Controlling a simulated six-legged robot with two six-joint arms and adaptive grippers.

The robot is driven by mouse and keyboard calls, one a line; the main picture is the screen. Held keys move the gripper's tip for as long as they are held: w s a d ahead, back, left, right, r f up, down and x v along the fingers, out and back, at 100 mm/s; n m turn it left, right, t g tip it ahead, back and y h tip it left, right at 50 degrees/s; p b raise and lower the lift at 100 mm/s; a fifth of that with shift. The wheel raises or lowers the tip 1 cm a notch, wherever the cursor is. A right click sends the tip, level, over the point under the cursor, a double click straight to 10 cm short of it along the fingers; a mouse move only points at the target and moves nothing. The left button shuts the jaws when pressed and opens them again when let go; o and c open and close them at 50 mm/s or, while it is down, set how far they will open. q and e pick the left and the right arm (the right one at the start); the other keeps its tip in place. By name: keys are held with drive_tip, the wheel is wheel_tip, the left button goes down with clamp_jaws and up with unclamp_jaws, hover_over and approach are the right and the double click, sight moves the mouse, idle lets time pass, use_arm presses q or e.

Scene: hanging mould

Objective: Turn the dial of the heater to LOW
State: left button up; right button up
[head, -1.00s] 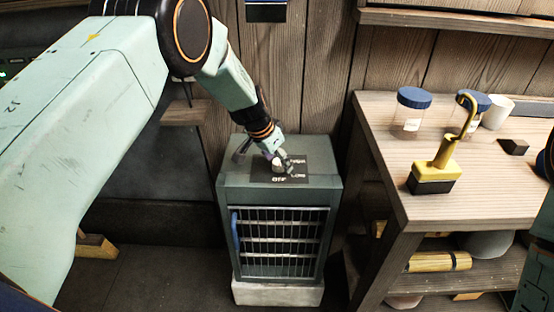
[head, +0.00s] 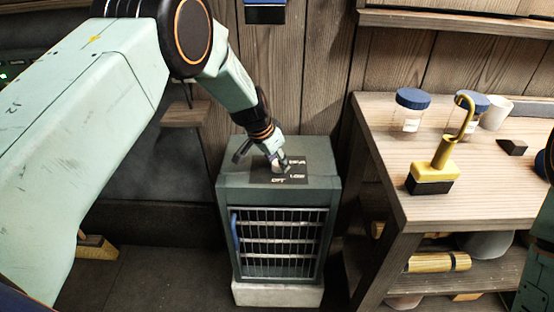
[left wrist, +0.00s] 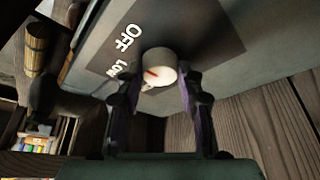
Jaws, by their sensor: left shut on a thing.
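The heater (head: 228,190) is a grey-green box with a barred front, standing on the floor. A dark plate on its top (head: 300,178) carries white labels, of which OFF and LOW are readable. The pale round dial (left wrist: 158,66) has a red mark, which in the left wrist view points left, roughly towards the LOW label (left wrist: 126,70). A third label is partly hidden by the dial and a finger. My left gripper (head: 275,166) reaches down from above and is shut on the dial, one finger on each side. My right gripper is out of view.
A wooden bench (head: 385,150) stands right of the heater. It holds blue-lidded jars (head: 411,110), a white cup (head: 497,112) and a yellow hooked tool on a dark block (head: 432,178). A small wooden shelf (head: 186,113) is behind my left arm.

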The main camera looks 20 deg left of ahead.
use_arm(q)
drive_tip(key=shift+d+r+n+t+y+p, duration=0.15)
drive_tip(key=shift+n+t+y+p, duration=0.2)
drive_tip(key=shift+n+p, duration=1.15)
drive_tip(key=shift+n+y+p, duration=0.35)
drive_tip(key=shift+n, duration=0.65)
drive_tip(key=shift+d+f+n+y+b, duration=0.1)
drive_tip(key=shift+f+n+y+b, duration=0.15)
drive_tip(key=shift+n+y+b, duration=0.45)
drive_tip(key=n+b, duration=0.3)
drive_tip(key=b, duration=0.2)
drive_tip(key=shift+w+d+y, duration=0.1)
drive_tip(key=shift+y, duration=0.3)
drive_tip(key=shift+r+n+y+b, duration=0.15)
drive_tip(key=shift+n+y+b, duration=0.15)
drive_tip(key=shift+n+b, duration=0.85)
